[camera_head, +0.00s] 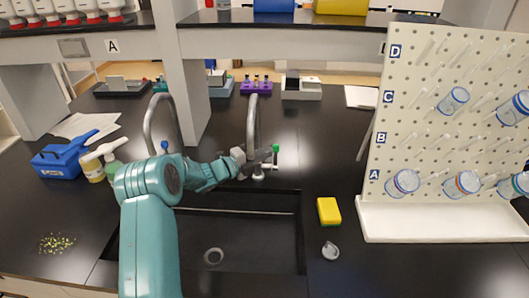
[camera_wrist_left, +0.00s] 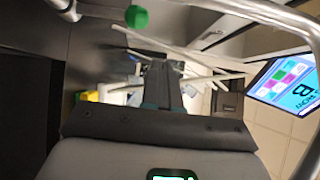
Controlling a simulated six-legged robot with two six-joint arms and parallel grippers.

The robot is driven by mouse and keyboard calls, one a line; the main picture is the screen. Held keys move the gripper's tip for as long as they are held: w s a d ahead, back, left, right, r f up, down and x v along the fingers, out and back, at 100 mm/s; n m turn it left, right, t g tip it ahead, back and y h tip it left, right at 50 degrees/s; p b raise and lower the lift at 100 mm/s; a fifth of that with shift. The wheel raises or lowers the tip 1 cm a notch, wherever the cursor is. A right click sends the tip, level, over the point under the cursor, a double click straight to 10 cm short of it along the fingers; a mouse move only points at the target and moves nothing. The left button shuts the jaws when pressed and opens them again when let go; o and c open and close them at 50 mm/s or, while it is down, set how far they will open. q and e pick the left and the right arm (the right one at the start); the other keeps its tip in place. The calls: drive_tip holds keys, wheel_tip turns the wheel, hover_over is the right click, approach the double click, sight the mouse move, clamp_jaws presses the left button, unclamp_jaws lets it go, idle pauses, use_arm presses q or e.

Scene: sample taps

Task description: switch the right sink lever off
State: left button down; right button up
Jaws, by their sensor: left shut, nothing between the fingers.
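The right sink lever (camera_head: 275,149) has a green knob and stands at the base of the right curved faucet (camera_head: 252,115), behind the black sink. My left gripper (camera_head: 268,155) reaches in from the left at the faucet base. Its fingers are shut and empty, close beside the green knob; I cannot tell whether they touch it. In the left wrist view the green knob (camera_wrist_left: 137,16) shows at the top, left of the dark shut fingers (camera_wrist_left: 162,82). The gripper partly hides the lever's mount. My right gripper is not in view.
The left faucet (camera_head: 160,105) has a blue-knobbed lever (camera_head: 164,146). A yellow sponge (camera_head: 329,211) and a small grey disc (camera_head: 330,251) lie right of the sink (camera_head: 245,250). A white pegboard (camera_head: 450,120) with beakers stands at right. Bottles (camera_head: 92,170) stand at left.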

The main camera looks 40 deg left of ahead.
use_arm(q)
drive_tip(key=r+b+v, duration=0.1)
drive_tip(key=b+v, duration=0.1)
drive_tip(key=v, duration=0.7)
drive_tip(key=shift+a+r, duration=0.25)
drive_tip(key=shift+r, duration=0.05)
